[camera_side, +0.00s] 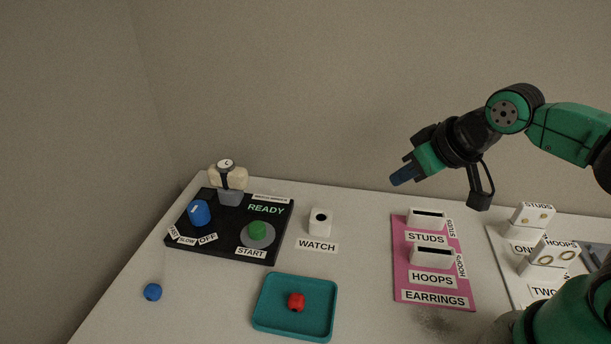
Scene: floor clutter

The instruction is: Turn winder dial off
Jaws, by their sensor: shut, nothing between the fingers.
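The winder is a black panel (222,236) at the back left of the table. Its blue dial (199,213) stands at the panel's left, with labels FAST, SLOW and OFF around its front. A light mark shows on the dial's top, but I cannot tell surely which label it points to. A green START button (257,230) and a READY sign (266,209) are on the same panel. A watch (228,178) sits on a cream cushion on the grey holder at the panel's back. My gripper (401,176) is shut and empty, in the air well right of the panel.
A teal tray (262,325) holds a red cube. A white WATCH stand (320,222) is right of the panel. A pink EARRINGS board (408,262) and a white board with earring cards (535,216) are at the right.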

